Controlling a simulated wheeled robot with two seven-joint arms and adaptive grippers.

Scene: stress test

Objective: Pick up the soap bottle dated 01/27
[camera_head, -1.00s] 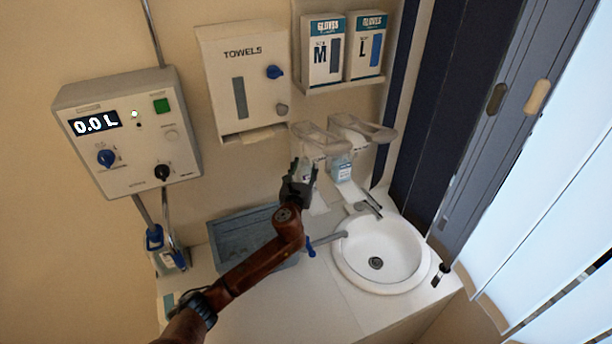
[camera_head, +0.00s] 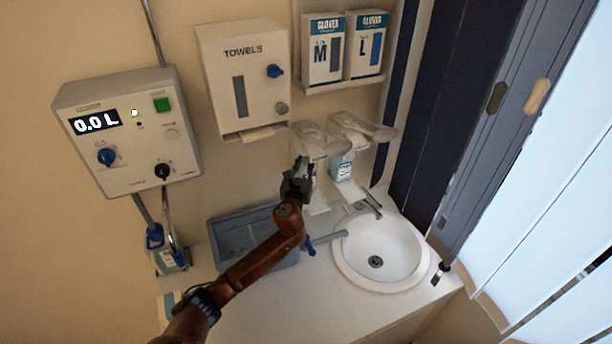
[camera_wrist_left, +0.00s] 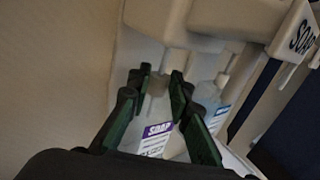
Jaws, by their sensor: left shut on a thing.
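A soap bottle with a purple-banded label (camera_wrist_left: 156,136) is in the left wrist view, set in a wall dispenser. Its date is too small to read. My left gripper (camera_wrist_left: 158,90) is shut on this bottle, with its dark green-edged fingers around the upper part. In the head view my left gripper (camera_head: 300,178) is at the left dispenser (camera_head: 314,140) and hides most of the bottle. A second bottle with a blue label (camera_head: 343,168) hangs in the right dispenser (camera_head: 358,130); it also shows in the left wrist view (camera_wrist_left: 216,115). My right gripper is not in view.
A white sink (camera_head: 385,255) with a tap is right of my arm. A grey basin (camera_head: 230,236) sits on the counter to the left. A towel dispenser (camera_head: 245,80), glove boxes (camera_head: 343,48) and a control box (camera_head: 130,130) are on the wall.

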